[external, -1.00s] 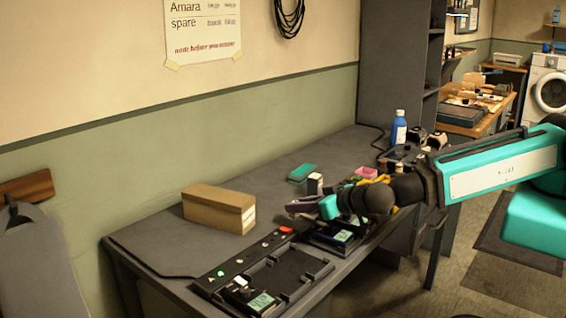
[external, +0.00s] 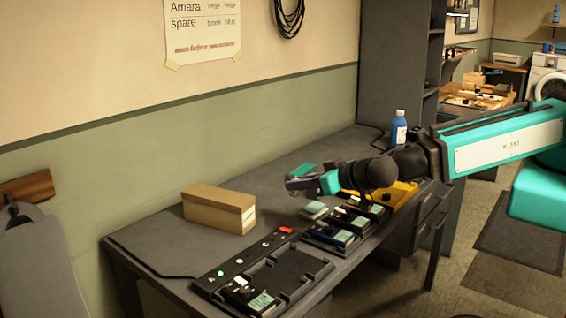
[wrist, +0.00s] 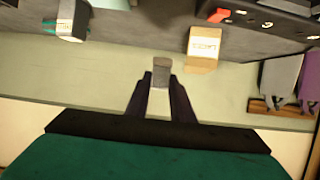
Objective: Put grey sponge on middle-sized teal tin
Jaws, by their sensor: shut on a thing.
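My gripper (external: 294,185) is above the back half of the bench in the external view. In the wrist view its two dark fingers (wrist: 161,84) are shut on a small grey block, which looks like the grey sponge (wrist: 161,70). A teal flat-topped thing (external: 302,169) lies near the wall, partly hidden behind my gripper. A paler teal-topped one (external: 314,209) stands just below and in front of my gripper; a pale green surface shows at the wrist view's top edge (wrist: 110,4). I cannot tell which is the middle-sized tin. The held block touches neither.
A cardboard box (external: 219,209) stands to the left. A black panel with a red switch (external: 286,230) and several dark devices (external: 335,237) line the front edge. A yellow tray (external: 402,196) and blue bottle (external: 399,128) are to the right. The bench's left back is clear.

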